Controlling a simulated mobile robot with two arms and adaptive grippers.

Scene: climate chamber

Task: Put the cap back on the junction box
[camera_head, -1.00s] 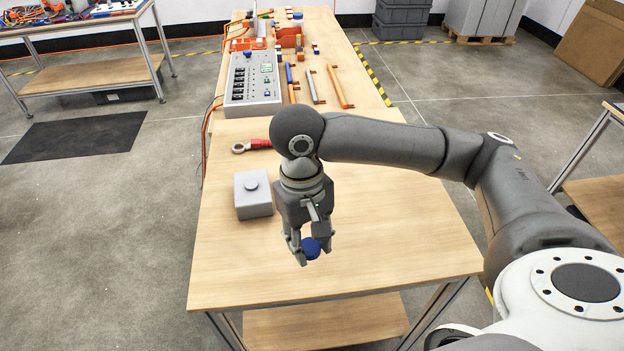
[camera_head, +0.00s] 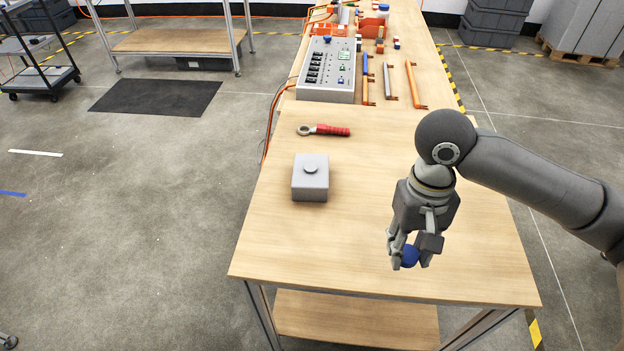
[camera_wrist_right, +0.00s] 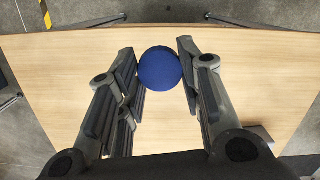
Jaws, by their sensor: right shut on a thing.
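The grey junction box (camera_head: 310,180) stands on the wooden table, with a small round raised neck on its top. The round blue cap (camera_head: 410,256) is between the fingers of my right gripper (camera_head: 408,262), to the right of and nearer than the box. In the right wrist view the blue cap (camera_wrist_right: 160,67) sits between the two fingertips (camera_wrist_right: 160,70), above the bare tabletop. My right gripper is shut on the cap and points down. The cap's underside is hidden. My left gripper is not in view.
A red-handled ring tool (camera_head: 324,130) lies behind the box. A grey control panel (camera_head: 328,70) and several orange and blue bars (camera_head: 388,82) lie farther back on the table (camera_head: 270,250). Orange cables (camera_head: 272,120) run along the left edge. The table's front middle is clear.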

